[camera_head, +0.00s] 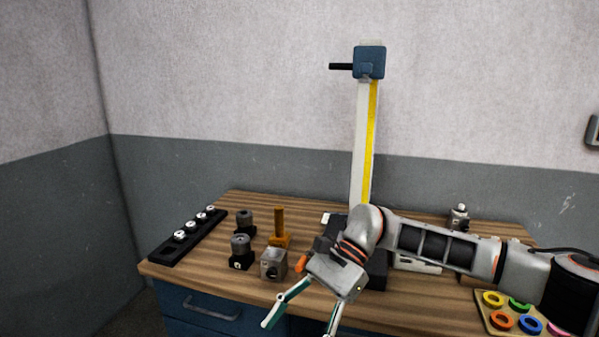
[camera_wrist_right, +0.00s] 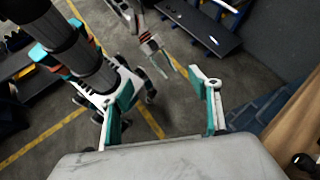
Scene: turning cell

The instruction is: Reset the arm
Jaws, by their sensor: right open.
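My right gripper (camera_head: 300,322) is at the lower middle of the head view, in front of the bench's front edge. Its two teal-and-white fingers are spread apart with nothing between them. In the right wrist view the open fingers (camera_wrist_right: 162,110) show over the floor, also empty. My right arm reaches in from the right across the bench. What looks like my left arm's end shows small at the top of the right wrist view, with its gripper (camera_wrist_right: 172,62) too small to read. The head view does not show the left arm.
The wooden bench (camera_head: 205,275) holds a black rack (camera_head: 190,236) with several pale parts, dark blocks (camera_head: 241,252), a grey block (camera_head: 273,264) and an orange post (camera_head: 279,228). A tall column gauge (camera_head: 362,140) stands behind my wrist. A tray of coloured rings (camera_head: 502,321) lies right.

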